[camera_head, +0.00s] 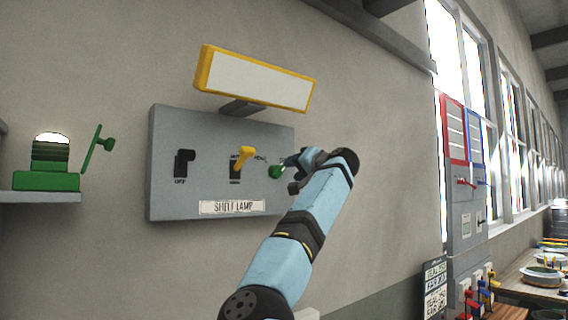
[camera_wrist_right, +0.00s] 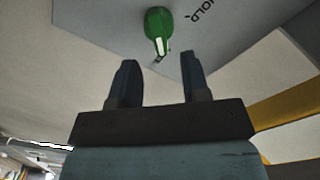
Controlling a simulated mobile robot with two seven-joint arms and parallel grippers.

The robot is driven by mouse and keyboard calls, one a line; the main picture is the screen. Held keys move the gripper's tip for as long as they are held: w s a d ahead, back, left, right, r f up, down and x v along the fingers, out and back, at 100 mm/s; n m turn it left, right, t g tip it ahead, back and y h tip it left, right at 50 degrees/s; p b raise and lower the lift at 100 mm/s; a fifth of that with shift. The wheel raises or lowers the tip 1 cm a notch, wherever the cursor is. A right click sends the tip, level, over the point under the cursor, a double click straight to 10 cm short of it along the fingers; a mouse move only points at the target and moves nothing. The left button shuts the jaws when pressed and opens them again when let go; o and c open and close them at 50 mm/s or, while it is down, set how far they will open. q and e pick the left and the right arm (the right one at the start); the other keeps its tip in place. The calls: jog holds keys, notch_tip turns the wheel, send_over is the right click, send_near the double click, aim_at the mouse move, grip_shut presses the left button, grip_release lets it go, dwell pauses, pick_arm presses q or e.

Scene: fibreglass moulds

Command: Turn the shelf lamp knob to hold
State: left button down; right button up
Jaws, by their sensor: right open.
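A green knob (camera_head: 275,171) sits at the right side of a grey wall panel (camera_head: 215,130). In the right wrist view the knob (camera_wrist_right: 158,25) has a white pointer line aimed down the picture, towards a small dark mark. The word HOLD stands to the right of the knob there, away from the pointer. My right gripper (camera_head: 290,163) is close to the knob in the head view. In the wrist view its two fingers (camera_wrist_right: 155,80) are apart with nothing between them, and the knob shows beyond their tips. My left gripper is not in view.
The panel also has a black switch (camera_head: 183,163), a yellow lever (camera_head: 243,157) and a label (camera_head: 232,207) seeming to read SHIFT LAMP. A yellow-framed lamp (camera_head: 255,80) juts out above. A green device (camera_head: 50,165) stands on a shelf (camera_head: 40,196) at left.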

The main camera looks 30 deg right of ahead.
aim_at(283, 170)
jog(key=w+p, duration=0.1)
jog(key=w, duration=0.4)
jog(key=shift+w+a+p, duration=0.1)
jog(key=shift+a+p, duration=0.05)
jog(key=shift+p, duration=0.2)
grip_shut()
